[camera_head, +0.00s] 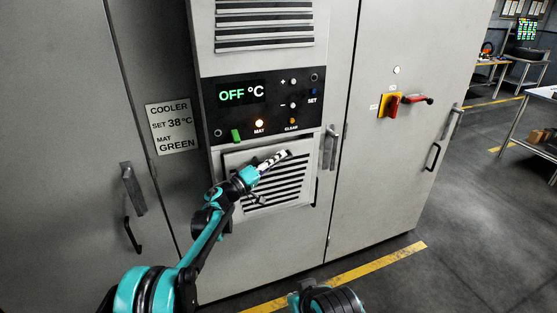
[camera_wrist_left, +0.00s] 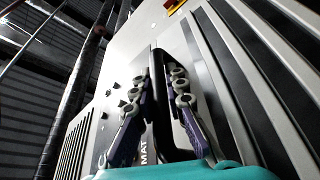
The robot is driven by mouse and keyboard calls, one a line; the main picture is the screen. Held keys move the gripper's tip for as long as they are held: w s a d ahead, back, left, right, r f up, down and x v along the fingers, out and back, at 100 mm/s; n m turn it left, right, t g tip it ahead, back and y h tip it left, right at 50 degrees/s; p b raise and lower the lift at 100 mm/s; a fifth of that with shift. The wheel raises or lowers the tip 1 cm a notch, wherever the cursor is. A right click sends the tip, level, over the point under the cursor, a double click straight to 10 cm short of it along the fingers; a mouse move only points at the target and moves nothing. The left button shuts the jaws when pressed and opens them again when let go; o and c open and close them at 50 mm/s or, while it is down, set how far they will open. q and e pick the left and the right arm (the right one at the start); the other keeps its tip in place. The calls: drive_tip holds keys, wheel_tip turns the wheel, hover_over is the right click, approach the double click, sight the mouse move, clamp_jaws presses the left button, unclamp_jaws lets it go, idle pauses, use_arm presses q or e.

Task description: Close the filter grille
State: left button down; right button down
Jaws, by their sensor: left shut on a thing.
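The filter grille (camera_head: 292,187) is a light panel with dark slanted slats, low on the cooler's middle section, under the control panel. Dark gaps show along its top and right edges, and it looks slightly out of line with its frame. My left gripper (camera_head: 280,158) is at the grille's upper part. In the left wrist view, the gripper (camera_wrist_left: 166,78) is shut on a black bar-like handle (camera_wrist_left: 161,105), with a finger on each side. The grille's slats (camera_wrist_left: 262,75) run along the right of that view. The right gripper is not in view.
The control panel (camera_head: 266,101) above reads "OFF °C" and has small knobs and a green tab. A "COOLER" sign (camera_head: 173,127) is to its left. Cabinet door handles (camera_head: 331,148) and a red-yellow switch (camera_head: 392,104) stick out on the right.

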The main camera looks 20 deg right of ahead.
use_arm(q)
drive_tip(key=shift+a+f, duration=0.1)
drive_tip(key=c, duration=1.8)
unclamp_jaws()
drive_tip(key=shift+o, duration=1)
drive_tip(key=shift+w+f, duration=0.1)
drive_tip(key=shift+w, duration=0.1)
drive_tip(key=shift+s, duration=0.1)
drive_tip(key=v, duration=1.2)
